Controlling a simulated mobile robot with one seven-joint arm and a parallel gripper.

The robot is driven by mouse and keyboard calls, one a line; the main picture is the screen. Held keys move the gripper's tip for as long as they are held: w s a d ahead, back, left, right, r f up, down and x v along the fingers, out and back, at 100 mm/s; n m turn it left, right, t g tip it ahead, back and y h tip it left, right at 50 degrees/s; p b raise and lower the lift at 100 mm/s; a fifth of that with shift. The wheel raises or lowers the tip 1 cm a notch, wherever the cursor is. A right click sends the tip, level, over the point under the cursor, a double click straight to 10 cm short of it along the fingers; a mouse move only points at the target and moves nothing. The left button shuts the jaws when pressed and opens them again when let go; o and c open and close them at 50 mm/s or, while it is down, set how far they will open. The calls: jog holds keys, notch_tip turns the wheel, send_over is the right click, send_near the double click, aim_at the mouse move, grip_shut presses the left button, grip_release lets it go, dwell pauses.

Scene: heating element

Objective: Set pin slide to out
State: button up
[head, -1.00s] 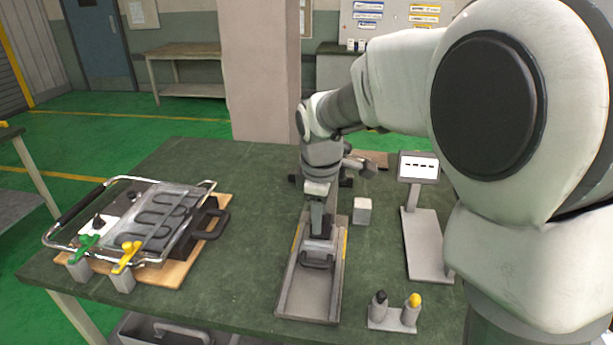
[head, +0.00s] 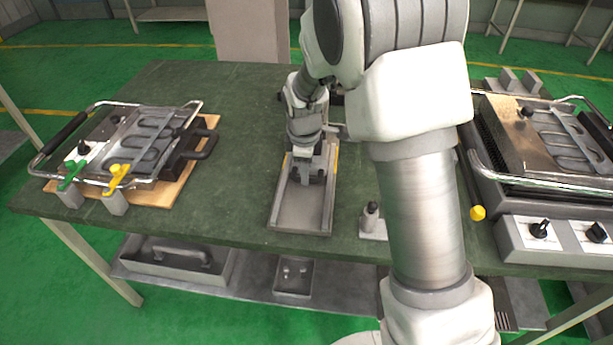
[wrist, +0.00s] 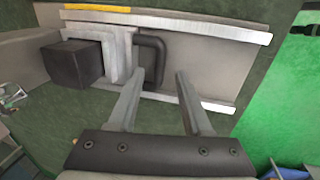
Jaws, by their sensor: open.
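The pin slide's long grey track (head: 300,215) lies on the green table in the head view, with a yellow strip on its side. In the wrist view the track (wrist: 205,65) runs across the top. On it sit a grey slide carriage (wrist: 115,45), a dark block (wrist: 78,63) and a dark loop handle (wrist: 150,55). My gripper (head: 304,172) is low over the track and hides most of the carriage in the head view. In the wrist view my gripper (wrist: 158,76) is open, its fingertips near either side of the handle; contact cannot be told.
A hotplate unit (head: 140,140) with green and yellow levers stands on a wooden board at left. Another heating unit (head: 540,140) with knobs is at right. A small post holder (head: 371,225) stands right of the track, partly behind my arm. Table around the track's left is clear.

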jog(key=shift+w+f, duration=0.15)
jog(key=shift+f, duration=0.55)
jog(key=shift+w+f, duration=0.15)
jog(key=shift+f, duration=0.55)
jog(key=shift+c, duration=0.3)
grip_shut()
